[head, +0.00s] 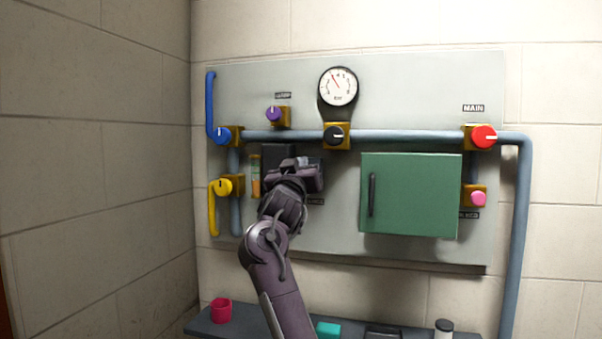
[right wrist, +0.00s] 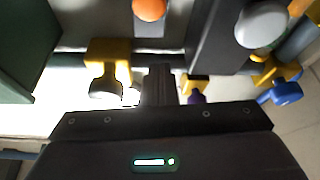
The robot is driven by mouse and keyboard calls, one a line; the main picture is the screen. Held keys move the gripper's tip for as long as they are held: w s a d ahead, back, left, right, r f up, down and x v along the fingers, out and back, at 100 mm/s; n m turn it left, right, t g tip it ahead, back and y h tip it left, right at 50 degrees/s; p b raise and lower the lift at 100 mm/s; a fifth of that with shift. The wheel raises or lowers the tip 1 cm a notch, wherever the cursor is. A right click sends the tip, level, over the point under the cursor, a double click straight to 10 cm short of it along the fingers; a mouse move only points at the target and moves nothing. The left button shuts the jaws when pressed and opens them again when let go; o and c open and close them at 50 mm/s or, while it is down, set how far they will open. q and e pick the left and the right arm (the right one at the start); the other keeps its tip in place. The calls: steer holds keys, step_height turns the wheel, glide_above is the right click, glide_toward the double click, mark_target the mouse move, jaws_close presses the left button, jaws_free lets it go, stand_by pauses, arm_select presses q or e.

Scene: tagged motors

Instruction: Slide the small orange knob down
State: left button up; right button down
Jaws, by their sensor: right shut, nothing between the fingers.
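A round orange knob (right wrist: 150,9) shows at the top edge of the right wrist view, partly cut off, on a dark slider plate. In the head view my right gripper and wrist hide the knob. My right gripper (head: 297,167) is in front of the panel, left of the green cabinet. In the right wrist view its fingers (right wrist: 160,84) are shut and empty, apart from the orange knob in the picture. Whether they touch the plate, I cannot tell. My left gripper is in neither view.
A green cabinet (head: 412,195) stands out to the right of the gripper. A black valve knob (head: 334,134), a purple knob (head: 274,114) and a pipe (head: 400,136) lie above. A shelf (head: 260,326) runs below.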

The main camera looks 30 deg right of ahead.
steer(key=b+v, duration=0.4)
steer(key=v, duration=0.4)
steer(key=shift+s+f, duration=0.15)
steer(key=shift+f, duration=0.05)
steer(key=shift+d+f, duration=0.1)
steer(key=shift+d, duration=0.05)
